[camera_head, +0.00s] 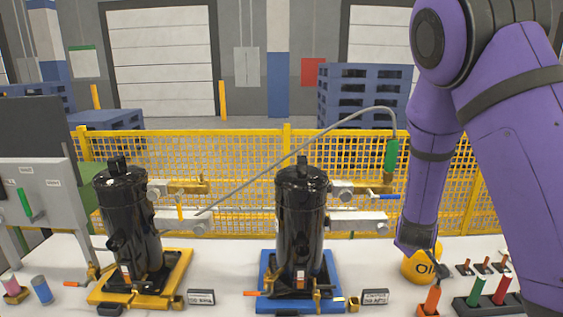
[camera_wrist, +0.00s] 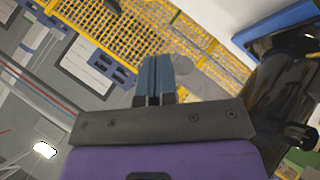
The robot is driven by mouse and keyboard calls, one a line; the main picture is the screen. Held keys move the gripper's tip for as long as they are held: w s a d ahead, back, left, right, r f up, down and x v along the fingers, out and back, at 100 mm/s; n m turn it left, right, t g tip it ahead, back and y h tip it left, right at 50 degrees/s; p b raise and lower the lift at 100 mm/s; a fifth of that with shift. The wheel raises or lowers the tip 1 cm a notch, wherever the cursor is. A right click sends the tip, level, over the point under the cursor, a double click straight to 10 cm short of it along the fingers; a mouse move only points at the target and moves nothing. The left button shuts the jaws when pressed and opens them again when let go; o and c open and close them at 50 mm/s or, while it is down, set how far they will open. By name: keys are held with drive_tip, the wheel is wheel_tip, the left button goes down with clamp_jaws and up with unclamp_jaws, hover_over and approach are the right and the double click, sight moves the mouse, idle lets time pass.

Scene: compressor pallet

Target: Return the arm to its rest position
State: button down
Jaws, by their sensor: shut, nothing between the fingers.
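My purple arm fills the right of the head view and hangs down over the table. In the wrist view my gripper (camera_wrist: 155,75) has its two blue-grey fingers together, with nothing between them. In the head view the wrist end is low beside the yellow oil container (camera_head: 422,268), and the fingertips are hard to make out there. A black compressor (camera_head: 300,225) stands upright on a blue pallet (camera_head: 265,290) left of my gripper. Another black compressor (camera_head: 128,225) stands on a yellow pallet (camera_head: 175,280) farther left.
A grey hose with a green handle (camera_head: 391,154) arches above the table. Tools with red and green handles (camera_head: 476,290) stand in a holder at the lower right. A yellow mesh fence (camera_head: 240,170) runs behind the table. White tabletop (camera_head: 222,275) shows between the pallets.

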drive_tip(key=s+a+r+m+g+y, duration=0.1)
drive_tip(key=s+a+r+m+y, duration=0.15)
drive_tip(key=s+r, duration=0.55)
drive_tip(key=s+a+r+m+g+y, duration=0.1)
drive_tip(key=s+a+r+y, duration=0.35)
drive_tip(key=r, duration=0.65)
drive_tip(key=s+r+m+h, duration=0.1)
drive_tip(key=s+r, duration=0.3)
drive_tip(key=s, duration=0.6)
drive_tip(key=s+d+r+m+g, duration=0.1)
drive_tip(key=s+r, duration=0.2)
drive_tip(key=s, duration=0.7)
drive_tip(key=shift+s+d+r+h, duration=0.15)
drive_tip(key=shift+r+h, duration=0.25)
